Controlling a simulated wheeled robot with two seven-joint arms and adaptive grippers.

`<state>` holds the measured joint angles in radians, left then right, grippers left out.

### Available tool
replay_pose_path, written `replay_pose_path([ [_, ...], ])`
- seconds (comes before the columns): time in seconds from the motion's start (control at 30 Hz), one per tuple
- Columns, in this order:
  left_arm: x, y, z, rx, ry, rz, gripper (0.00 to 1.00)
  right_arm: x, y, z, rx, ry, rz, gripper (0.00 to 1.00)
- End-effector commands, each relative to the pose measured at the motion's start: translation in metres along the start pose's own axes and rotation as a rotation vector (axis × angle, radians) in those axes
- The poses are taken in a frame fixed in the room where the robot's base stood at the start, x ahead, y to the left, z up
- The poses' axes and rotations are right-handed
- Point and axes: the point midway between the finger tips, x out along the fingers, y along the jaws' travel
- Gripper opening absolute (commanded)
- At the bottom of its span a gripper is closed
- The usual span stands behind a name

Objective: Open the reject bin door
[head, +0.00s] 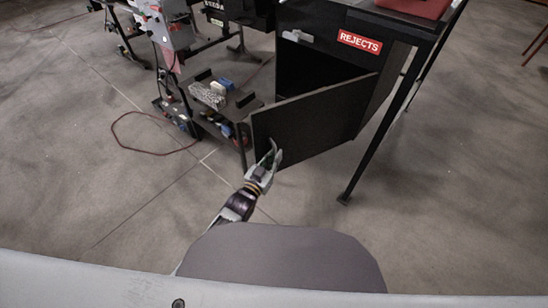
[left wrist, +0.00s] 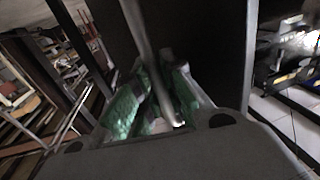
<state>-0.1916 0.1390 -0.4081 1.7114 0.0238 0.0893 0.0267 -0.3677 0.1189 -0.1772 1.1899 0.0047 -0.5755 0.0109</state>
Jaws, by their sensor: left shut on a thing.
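The reject bin is a black box with a red REJECTS label (head: 360,41) at the back right in the head view. Its black door (head: 318,122) stands swung out at an angle, and the dark inside of the bin (head: 305,70) shows behind it. My left gripper (head: 271,157) is at the door's free left edge. In the left wrist view its green-padded fingers (left wrist: 158,105) are shut around a grey bar-like handle (left wrist: 148,45), with the dark door panel (left wrist: 207,50) behind. My right gripper is not in view.
A low black shelf (head: 235,104) with small parts and a grey patterned block stands left of the door. A red cable (head: 120,140) lies on the floor. A black table leg (head: 375,140) stands to the right. The floor in front is clear.

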Motion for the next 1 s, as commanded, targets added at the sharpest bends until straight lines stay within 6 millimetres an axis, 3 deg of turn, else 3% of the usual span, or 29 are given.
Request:
replay_pose_path([
  [0.17,0.000,0.001,0.000,0.003,0.002,0.001,0.00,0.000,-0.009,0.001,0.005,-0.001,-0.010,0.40],
  [0.2,0.000,0.001,0.000,0.003,0.002,0.001,0.16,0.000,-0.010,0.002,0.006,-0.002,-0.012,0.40],
  [0.33,0.000,0.000,0.000,0.002,0.002,0.001,0.33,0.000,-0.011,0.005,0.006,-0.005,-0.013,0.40],
  [0.67,0.000,0.000,0.000,0.000,0.001,0.000,0.34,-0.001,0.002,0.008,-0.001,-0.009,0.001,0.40],
  [1.0,-0.013,0.000,0.001,0.000,0.000,0.000,0.34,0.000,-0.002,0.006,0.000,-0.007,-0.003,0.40],
])
